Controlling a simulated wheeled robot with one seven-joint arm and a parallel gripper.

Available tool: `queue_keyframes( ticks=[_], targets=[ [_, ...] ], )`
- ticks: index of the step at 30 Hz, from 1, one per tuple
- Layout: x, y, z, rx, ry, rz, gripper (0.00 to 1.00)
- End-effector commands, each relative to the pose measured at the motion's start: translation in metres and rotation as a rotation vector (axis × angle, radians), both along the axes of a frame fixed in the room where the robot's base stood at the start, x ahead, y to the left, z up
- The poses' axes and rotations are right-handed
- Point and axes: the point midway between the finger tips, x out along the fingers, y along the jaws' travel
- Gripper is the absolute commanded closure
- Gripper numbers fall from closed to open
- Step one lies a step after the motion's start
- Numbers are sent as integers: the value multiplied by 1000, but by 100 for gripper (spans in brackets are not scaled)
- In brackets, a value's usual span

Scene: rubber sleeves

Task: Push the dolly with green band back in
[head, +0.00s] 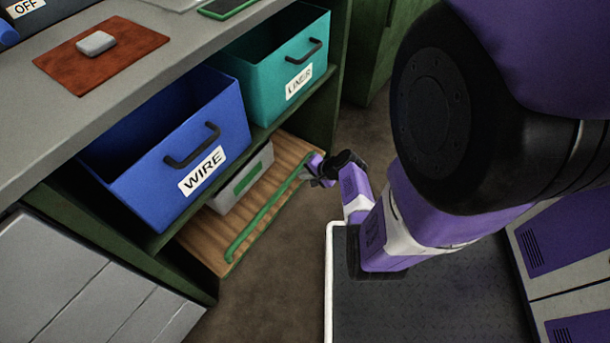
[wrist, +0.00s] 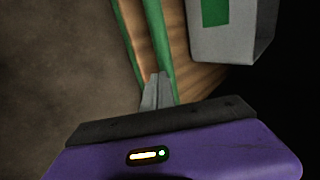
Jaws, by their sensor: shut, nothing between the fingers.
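The dolly (head: 208,236) is a low wooden platform with a green band (head: 262,213) along its front. It sticks out from under the lower shelf of the green cabinet, over the brown floor. A grey bin (head: 229,202) with a green label stands on it. My gripper (head: 309,178) is shut and empty at the right end of the dolly's front, close to the band. In the wrist view the closed fingertips (wrist: 156,84) lie over the dolly's wood (wrist: 138,35), beside the green band (wrist: 158,45). I cannot tell whether they touch it.
A blue WIRE bin (head: 165,150) and a teal LINER bin (head: 270,65) stand on the shelf above the dolly. A grey worktop (head: 150,25) is above them. Grey panels (head: 80,290) stand at lower left. Bare floor (head: 275,280) lies in front of the dolly.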

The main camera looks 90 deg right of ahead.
Motion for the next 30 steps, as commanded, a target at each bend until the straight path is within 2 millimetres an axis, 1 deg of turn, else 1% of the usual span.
queue_keyframes(
  ticks=[2,4,9,12,16,30],
  targets=[
    [2,-1,0,0,0,1,100],
    [9,-5,0,-2,1,4,100],
    [33,-20,0,-3,-1,5,100],
    [43,-25,-1,0,0,4,100],
    [47,-28,-1,-1,0,1,100],
    [49,-27,2,-3,-1,4,100]
  ],
)
